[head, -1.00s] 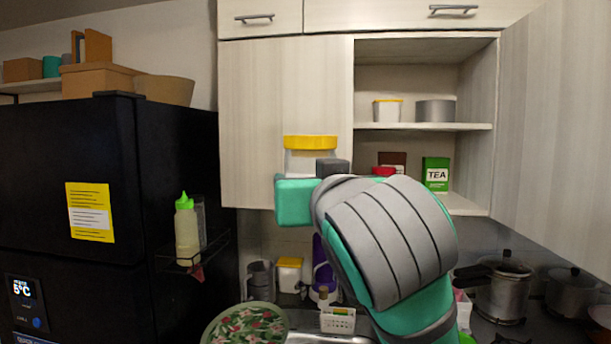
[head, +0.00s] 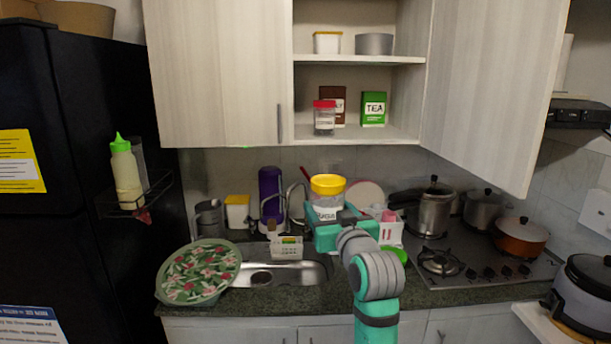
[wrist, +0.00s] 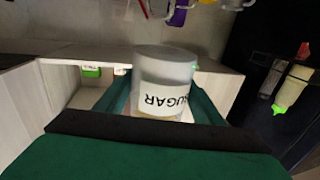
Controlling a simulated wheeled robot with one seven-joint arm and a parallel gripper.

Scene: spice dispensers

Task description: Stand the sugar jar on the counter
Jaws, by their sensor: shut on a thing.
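The sugar jar (head: 327,190) has a yellow lid, a clear body and a white label. My gripper (head: 338,225) is shut on it and holds it upright in the air in front of the sink area. In the wrist view the jar (wrist: 165,72) sits between the two green fingers, its SUGAR label upside down in that picture. The dark granite counter (head: 445,297) runs below, with its front edge under my arm. My arm hides part of the counter to the right of the sink.
A floral bowl (head: 200,272) lies left of the sink (head: 285,273). A white rack (head: 391,232) and green dish (head: 396,252) stand behind my arm. The stove (head: 470,262) with several pots is at right. The upper cabinet (head: 345,132) is open, holding a red-lidded jar (head: 324,118).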

